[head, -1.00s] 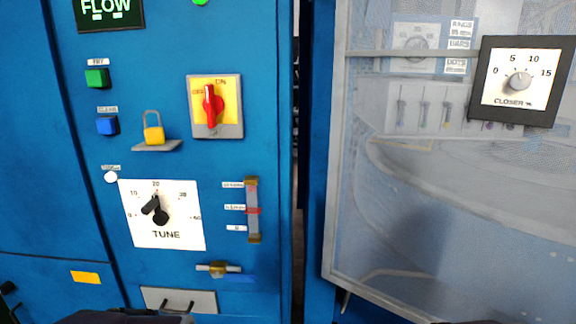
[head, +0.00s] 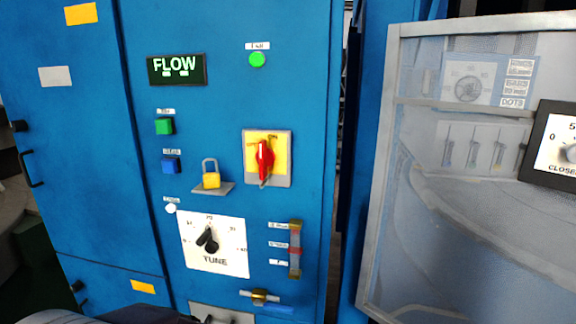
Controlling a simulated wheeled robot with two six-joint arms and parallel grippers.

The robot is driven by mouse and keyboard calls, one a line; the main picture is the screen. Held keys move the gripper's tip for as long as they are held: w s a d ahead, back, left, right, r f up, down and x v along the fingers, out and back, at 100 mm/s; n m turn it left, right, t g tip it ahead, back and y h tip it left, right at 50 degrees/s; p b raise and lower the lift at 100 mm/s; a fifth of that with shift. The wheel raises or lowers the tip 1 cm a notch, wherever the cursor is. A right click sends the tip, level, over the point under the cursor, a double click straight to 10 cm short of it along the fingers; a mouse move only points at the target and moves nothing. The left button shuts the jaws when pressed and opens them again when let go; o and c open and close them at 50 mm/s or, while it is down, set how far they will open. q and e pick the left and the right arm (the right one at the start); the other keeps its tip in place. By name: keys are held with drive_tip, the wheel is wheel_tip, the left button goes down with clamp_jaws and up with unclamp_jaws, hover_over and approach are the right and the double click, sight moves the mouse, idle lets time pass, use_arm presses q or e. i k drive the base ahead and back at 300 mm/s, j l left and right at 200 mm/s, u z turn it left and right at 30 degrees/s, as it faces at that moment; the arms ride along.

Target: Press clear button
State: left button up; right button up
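The blue cabinet front (head: 110,200) carries several controls. The label over the blue button (head: 171,152) is too small to read surely. A small round white button (head: 171,208) sits lower, with its own small label. A round green light or button (head: 257,60) is at the upper right. I cannot tell for sure which one is marked clear. Neither gripper shows; only a dark rounded shape, perhaps my own body, is at the bottom edge.
A red rotary switch (head: 264,158), a yellow padlock (head: 211,180) on a small ledge and the TUNE dial (head: 215,245) stick out near the buttons. A green FLOW display (head: 177,69) is above. A framed clear panel (head: 480,220) stands at the right.

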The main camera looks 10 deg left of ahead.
sight(169, 166)
drive_tip(key=u, duration=1.1)
